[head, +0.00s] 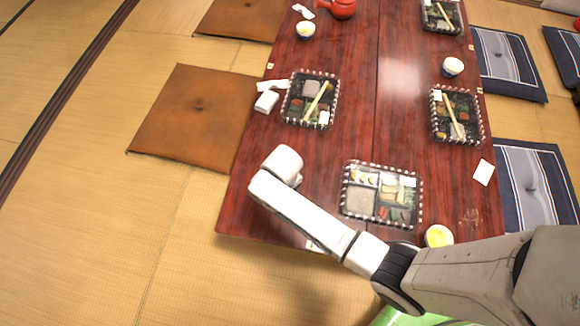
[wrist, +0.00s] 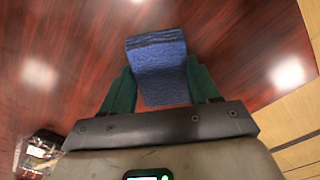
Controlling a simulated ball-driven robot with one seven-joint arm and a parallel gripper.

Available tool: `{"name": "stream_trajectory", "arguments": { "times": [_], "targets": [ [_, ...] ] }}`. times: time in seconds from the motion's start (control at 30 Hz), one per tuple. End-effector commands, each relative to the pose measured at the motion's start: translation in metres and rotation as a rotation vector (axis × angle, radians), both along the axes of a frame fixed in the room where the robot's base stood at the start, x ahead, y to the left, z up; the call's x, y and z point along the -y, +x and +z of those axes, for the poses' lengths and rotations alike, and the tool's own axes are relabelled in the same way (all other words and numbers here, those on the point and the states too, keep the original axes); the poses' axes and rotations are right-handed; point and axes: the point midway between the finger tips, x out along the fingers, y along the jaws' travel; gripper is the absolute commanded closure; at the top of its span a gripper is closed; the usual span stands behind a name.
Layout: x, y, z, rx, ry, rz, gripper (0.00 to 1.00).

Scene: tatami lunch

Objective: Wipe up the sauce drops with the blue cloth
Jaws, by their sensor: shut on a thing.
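The blue cloth (wrist: 158,75), a folded block, sits between the two green fingers of my gripper (wrist: 160,84) in the wrist view. The fingers are shut on it, with dark red tabletop behind it. In the head view my arm reaches over the table's near left corner, and its white links hide the gripper and the cloth. A patch of small brownish marks (head: 470,216) lies on the table's right side, near the front; I cannot tell for sure that these are the sauce drops.
The wooden table (head: 345,140) carries several lunch boxes, the nearest one (head: 360,201) right of my arm. A cup with yellow contents (head: 438,236) stands at the front right. A white card (head: 483,172) lies at the right edge. A brown cushion (head: 185,115) lies left on the tatami.

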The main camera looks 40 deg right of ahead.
Motion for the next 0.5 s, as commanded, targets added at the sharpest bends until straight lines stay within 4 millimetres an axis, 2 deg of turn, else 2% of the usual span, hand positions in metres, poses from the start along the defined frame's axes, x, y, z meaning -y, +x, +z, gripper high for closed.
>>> {"name": "stream_trajectory", "arguments": {
  "times": [0.07, 0.13, 0.5],
  "targets": [
    [0.001, 0.0, 0.008, -0.002, 0.0, -0.001, 0.78],
    [0.001, 0.001, 0.026, 0.002, 0.0, -0.001, 0.78],
    [0.004, 0.004, 0.055, 0.0, 0.0, 0.0, 0.78]
  ]
}}
